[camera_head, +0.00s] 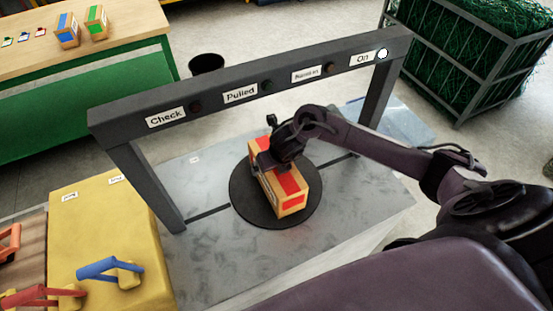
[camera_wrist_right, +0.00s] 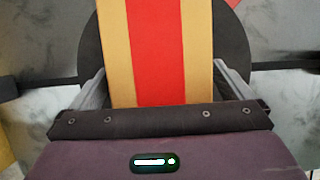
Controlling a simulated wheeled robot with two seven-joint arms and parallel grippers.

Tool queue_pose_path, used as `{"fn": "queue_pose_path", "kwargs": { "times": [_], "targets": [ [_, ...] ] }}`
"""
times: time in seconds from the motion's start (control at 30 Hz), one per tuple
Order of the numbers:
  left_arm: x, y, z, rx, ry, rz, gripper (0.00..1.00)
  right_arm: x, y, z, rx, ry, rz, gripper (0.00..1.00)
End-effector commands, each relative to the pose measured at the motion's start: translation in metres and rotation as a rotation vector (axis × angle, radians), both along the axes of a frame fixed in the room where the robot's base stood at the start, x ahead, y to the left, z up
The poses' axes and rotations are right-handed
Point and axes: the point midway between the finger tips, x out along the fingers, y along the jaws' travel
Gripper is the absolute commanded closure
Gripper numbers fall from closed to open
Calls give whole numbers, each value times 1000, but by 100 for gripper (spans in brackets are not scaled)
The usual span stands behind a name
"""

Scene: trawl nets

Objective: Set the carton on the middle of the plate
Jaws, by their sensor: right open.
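The carton (camera_head: 288,194), tan with red bands, lies on the round dark plate (camera_head: 246,206), roughly over its middle. In the right wrist view the carton (camera_wrist_right: 156,50) fills the space between the fingers, and the plate (camera_wrist_right: 92,50) shows on both sides. My right gripper (camera_head: 268,163) is at the carton's far end, coming from above. It is open, with one finger on each side of the carton in the right wrist view (camera_wrist_right: 165,88). Whether the fingers touch the carton cannot be told. My left gripper is not in view.
A dark frame (camera_head: 250,92) with labelled lamps spans the grey table (camera_head: 215,265); the lamp by "On" (camera_head: 382,54) is lit white. A yellow panel (camera_head: 105,225) with coloured levers stands at left. Two cartons stand on the back bench (camera_head: 130,20). A net-filled cage (camera_head: 470,60) is at right.

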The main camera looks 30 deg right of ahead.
Motion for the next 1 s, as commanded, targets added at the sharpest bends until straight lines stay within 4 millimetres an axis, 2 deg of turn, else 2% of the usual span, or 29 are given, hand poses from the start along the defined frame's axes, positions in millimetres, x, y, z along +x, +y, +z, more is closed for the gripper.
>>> {"fn": "queue_pose_path", "kwargs": {
  "times": [0.5, 0.7, 1.0],
  "targets": [
    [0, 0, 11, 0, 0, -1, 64, -36, 2, 92, -3, -5, 3, 0],
    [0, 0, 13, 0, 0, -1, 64, -43, 2, 107, -2, -2, 1, 0],
    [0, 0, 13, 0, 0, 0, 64, -44, 2, 107, -1, -1, 1, 0]
  ]
}}
